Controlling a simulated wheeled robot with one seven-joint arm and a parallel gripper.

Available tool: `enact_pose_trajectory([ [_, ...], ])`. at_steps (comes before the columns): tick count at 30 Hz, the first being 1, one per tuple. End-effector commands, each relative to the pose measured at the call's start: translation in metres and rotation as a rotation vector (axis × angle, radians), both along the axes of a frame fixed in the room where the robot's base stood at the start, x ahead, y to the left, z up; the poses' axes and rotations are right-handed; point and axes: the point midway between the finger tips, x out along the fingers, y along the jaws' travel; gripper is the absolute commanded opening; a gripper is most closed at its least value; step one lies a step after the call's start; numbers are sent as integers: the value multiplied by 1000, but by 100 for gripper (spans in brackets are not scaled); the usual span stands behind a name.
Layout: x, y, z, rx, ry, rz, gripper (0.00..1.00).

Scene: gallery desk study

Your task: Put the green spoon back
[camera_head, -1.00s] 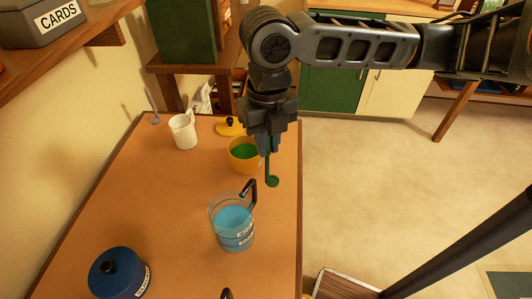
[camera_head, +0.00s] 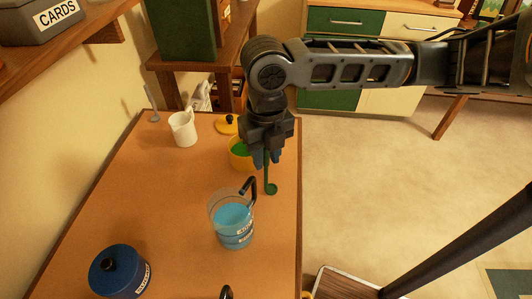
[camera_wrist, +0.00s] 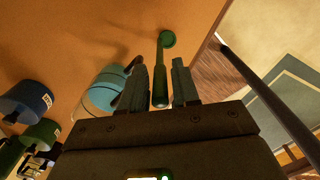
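The green spoon (camera_head: 267,178) is upright with its round end down, over the right part of the desk. My gripper (camera_head: 266,158) is open around its handle. In the wrist view the green spoon (camera_wrist: 160,75) stands between the fingers of my gripper (camera_wrist: 161,88), with a narrow gap on each side. I cannot tell whether its round end touches the desk. A yellow pot (camera_head: 237,162) with green contents is just left of the gripper, partly hidden by it. Its likely lid, yellow with a black knob (camera_head: 227,126), lies behind.
A glass jug (camera_head: 232,222) of blue liquid stands in front of the spoon. A blue lidded pot (camera_head: 120,273) is front left. A white mug (camera_head: 183,130) and a grey spoon (camera_head: 153,104) are at the back left. The desk's (camera_head: 160,200) right edge is close to the spoon.

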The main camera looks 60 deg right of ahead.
Motion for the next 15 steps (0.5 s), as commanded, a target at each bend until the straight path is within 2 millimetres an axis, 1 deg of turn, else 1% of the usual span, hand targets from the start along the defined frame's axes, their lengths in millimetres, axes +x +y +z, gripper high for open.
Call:
enact_pose_trajectory([
  [1, 0, 0, 0, 0, 0, 0, 36],
  [3, 0, 0, 0, 0, 0, 0, 41],
  [11, 0, 0, 2, 0, 0, 0, 41],
  [15, 0, 0, 12, -1, -2, 1, 41],
])
